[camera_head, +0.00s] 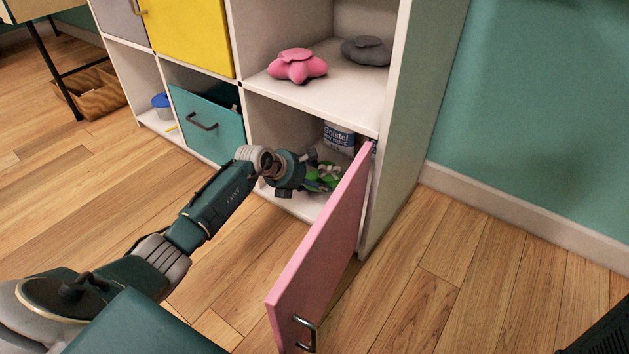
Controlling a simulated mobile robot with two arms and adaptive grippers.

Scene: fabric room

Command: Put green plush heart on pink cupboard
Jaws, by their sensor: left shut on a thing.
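The pink cupboard is a lower right compartment of the white shelf unit, and its pink door (322,252) stands open toward me. My left arm reaches from the left into this compartment. My left gripper (318,177) is inside it, low near the compartment floor, shut on the green plush heart (330,176). Only bits of green show between the fingers and beside the door's edge, so the heart's shape is mostly hidden. I cannot tell whether the heart touches the compartment floor. My right gripper is not in view.
A white labelled container (339,137) stands at the back of the compartment. A pink star plush (297,66) and a grey plush (366,51) sit on the shelf above. A teal drawer (207,124) is slightly open left of my gripper.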

